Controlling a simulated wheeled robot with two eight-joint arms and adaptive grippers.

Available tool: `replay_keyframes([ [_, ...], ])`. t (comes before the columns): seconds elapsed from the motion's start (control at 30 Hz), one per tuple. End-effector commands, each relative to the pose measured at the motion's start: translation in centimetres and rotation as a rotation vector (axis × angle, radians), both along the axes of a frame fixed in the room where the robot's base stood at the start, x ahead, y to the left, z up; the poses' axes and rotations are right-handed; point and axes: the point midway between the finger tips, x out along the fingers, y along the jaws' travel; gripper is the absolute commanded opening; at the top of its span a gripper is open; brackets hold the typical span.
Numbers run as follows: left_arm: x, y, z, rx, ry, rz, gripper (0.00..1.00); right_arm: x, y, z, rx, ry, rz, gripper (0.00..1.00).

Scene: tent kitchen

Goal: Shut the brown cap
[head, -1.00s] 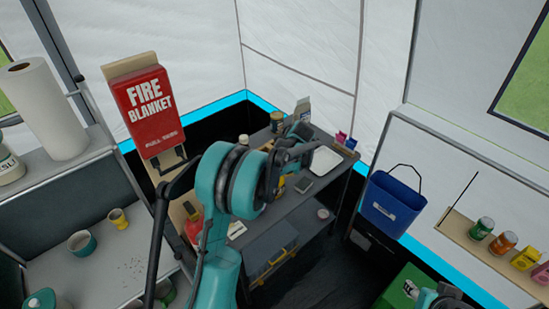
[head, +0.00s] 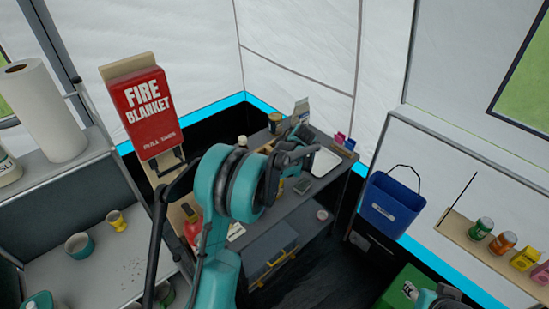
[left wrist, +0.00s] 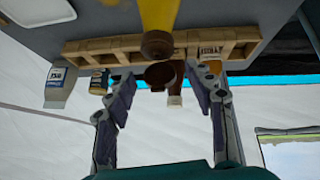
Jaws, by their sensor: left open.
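The left wrist view shows the scene upside down. A yellow bottle (left wrist: 158,14) hangs in at the top centre with a brown neck (left wrist: 157,45). The round brown cap (left wrist: 160,75) shows just past the neck, tilted open as far as I can tell. My left gripper (left wrist: 162,82) is open, one finger on each side of the cap, with visible gaps. My right gripper is not visible.
A wooden rack (left wrist: 90,52) stands behind the bottle, with a white carton (left wrist: 60,84), a dark jar (left wrist: 99,82) and a brown bottle (left wrist: 175,88) near it. A white tray (head: 325,162) lies on the shelf unit. A blue bucket (head: 391,205) hangs at right.

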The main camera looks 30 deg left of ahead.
Motion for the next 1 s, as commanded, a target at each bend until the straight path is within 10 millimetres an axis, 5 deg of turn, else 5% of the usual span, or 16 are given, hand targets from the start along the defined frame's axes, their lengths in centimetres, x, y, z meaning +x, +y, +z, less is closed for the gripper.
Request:
replay_keyframes([
  [0.53,-3.2,-5.2,8.1,0.0,0.0,-0.002,0.54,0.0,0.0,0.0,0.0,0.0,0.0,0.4],
  [1.0,-3.7,-6.0,9.4,0.0,0.0,0.0,0.54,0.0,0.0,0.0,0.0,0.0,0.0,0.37],
])
